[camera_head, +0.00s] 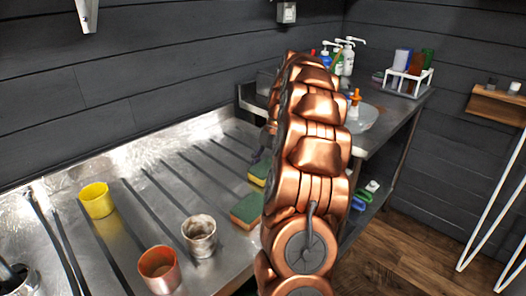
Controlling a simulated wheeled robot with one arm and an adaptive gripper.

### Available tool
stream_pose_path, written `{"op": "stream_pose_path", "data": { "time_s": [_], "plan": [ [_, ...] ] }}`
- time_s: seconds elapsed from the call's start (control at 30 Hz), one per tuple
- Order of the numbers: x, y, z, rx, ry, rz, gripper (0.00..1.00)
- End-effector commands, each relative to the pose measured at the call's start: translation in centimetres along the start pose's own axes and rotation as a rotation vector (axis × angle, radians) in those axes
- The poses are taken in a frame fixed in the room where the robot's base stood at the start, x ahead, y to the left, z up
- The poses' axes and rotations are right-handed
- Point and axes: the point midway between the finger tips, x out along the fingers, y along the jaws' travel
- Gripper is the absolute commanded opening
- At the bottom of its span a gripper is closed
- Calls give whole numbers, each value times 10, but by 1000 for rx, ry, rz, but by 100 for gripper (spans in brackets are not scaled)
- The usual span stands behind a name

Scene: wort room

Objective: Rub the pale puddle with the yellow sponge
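Two sponges lie on the grooved steel counter (150,165), left of my copper arm. The farther sponge (258,171) has a green top and a yellow side, and my arm partly covers it. The nearer sponge (246,211) has a green top and an orange-brown side. I cannot make out a pale puddle for sure; bright glare on the steel at the left makes it hard to tell. My gripper is mostly hidden behind my arm; a small dark part at the arm's left edge, just beyond the farther sponge, may belong to it.
A yellow cup (96,200), a copper-red cup (158,270) and a whitish stained cup (199,236) stand on the counter. Pump bottles (348,60) stand at the back. A white rack (408,80) holds coloured items at the right.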

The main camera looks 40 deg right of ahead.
Motion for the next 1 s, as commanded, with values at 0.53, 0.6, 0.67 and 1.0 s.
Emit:
{"op": "stream_pose_path", "data": {
  "time_s": [0.53,0.6,0.67,1.0],
  "plan": [
    [-39,2,-26,-5,-3,-1,33],
    [-45,2,-29,-6,-2,-1,33],
    [-50,2,-31,-6,-2,-2,33],
    [-70,4,-41,-10,-1,-4,33]
  ]
}}
